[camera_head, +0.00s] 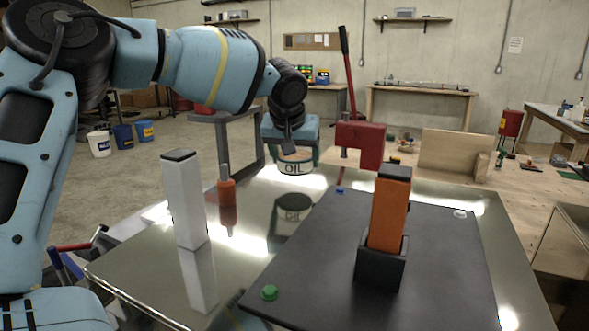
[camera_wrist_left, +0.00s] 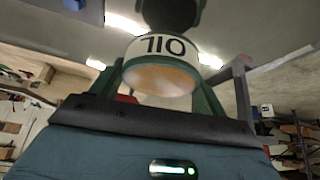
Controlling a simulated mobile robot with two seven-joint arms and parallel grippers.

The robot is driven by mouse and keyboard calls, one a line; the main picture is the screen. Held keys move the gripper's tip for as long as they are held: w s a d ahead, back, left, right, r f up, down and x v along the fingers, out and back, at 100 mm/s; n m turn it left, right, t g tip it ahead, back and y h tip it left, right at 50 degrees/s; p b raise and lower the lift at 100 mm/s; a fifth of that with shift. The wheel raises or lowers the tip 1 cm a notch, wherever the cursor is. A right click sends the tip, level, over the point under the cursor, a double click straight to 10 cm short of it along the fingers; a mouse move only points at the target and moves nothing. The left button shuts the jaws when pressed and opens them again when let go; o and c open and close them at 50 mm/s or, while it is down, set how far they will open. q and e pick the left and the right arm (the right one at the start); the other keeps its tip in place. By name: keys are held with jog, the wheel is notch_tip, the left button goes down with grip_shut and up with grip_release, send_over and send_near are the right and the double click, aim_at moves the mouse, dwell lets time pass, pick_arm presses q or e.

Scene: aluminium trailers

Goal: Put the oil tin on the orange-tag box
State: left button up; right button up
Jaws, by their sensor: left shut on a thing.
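The oil tin (camera_head: 293,168), a pale round tin lettered OIL, is held in my left gripper (camera_head: 291,161) over the far part of the shiny metal tabletop. A gap shows between the tin and its reflection, so it looks lifted off the surface. In the left wrist view the tin (camera_wrist_left: 163,50) sits between the green fingers, its lettering upside down. I cannot pick out a box with an orange tag for certain. A tall orange block (camera_head: 389,213) stands in a black holder (camera_head: 381,270) on the dark mat, right of the tin and nearer me. My right gripper is not in view.
A tall pale block (camera_head: 184,200) with a dark top and an orange-handled item (camera_head: 226,202) stand left of the tin. A red tool with a lever (camera_head: 359,145) stands behind right. The dark mat (camera_head: 330,255) is mostly bare left of the holder.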

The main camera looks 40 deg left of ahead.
aim_at(295, 171)
pick_arm(q)
jog(key=shift+w+a+f+p, duration=0.1)
jog(key=shift+f+p, duration=0.2)
jog(key=shift+f, duration=1.45)
jog(key=shift+f, duration=0.2)
jog(key=o, duration=1.2)
jog(key=shift+c, duration=0.2)
jog(key=shift+r, duration=0.1)
jog(key=shift+r, duration=0.25)
jog(key=v, duration=1.1)
jog(key=shift+s+r, duration=0.25)
jog(key=shift+r, duration=0.05)
